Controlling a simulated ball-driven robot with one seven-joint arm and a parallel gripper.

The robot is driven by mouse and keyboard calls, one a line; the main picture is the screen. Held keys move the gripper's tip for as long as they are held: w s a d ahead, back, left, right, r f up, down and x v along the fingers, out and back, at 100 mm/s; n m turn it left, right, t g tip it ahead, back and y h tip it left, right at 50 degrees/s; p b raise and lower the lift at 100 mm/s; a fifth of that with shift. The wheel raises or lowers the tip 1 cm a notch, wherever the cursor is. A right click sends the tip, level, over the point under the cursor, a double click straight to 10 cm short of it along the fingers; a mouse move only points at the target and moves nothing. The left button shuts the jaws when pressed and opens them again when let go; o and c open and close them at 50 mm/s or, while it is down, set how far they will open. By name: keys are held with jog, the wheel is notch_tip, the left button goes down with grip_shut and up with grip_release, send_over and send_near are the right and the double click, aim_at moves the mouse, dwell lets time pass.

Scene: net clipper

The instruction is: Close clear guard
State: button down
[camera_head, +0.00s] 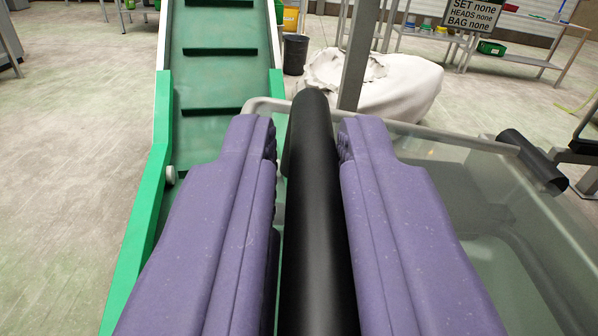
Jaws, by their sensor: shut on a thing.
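My gripper (306,135) has two purple fingers that reach up from the bottom of the view. It is shut on a thick black bar (315,220), a handle grip that runs lengthwise between the fingers. A clear guard (440,165) with a pale grey tube frame lies beyond and to the right of the fingers. Its see-through panel shows pale shapes beneath it. A second black grip (532,160) sits at the guard's right side. Where the held bar joins the frame is hidden by the fingers.
A green conveyor (217,85) with dark cleats rises at the left. Behind stand a dark bin (295,53), a large white sack (400,90), a grey post (358,55) and a sign (473,14) reading "SET none, HEADS none, BAG none". The floor at left is clear.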

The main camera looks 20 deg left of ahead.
jog(key=shift+s+a+f+n+b, duration=0.15)
jog(key=shift+f+n+b, duration=0.45)
jog(key=shift+f, duration=0.5)
jog(key=shift+f, duration=0.1)
jog(key=c, duration=1.3)
grip_release()
jog(key=shift+o, duration=0.9)
jog(key=shift+d, duration=0.25)
jog(key=shift+a, duration=0.15)
jog(key=shift+p, duration=0.45)
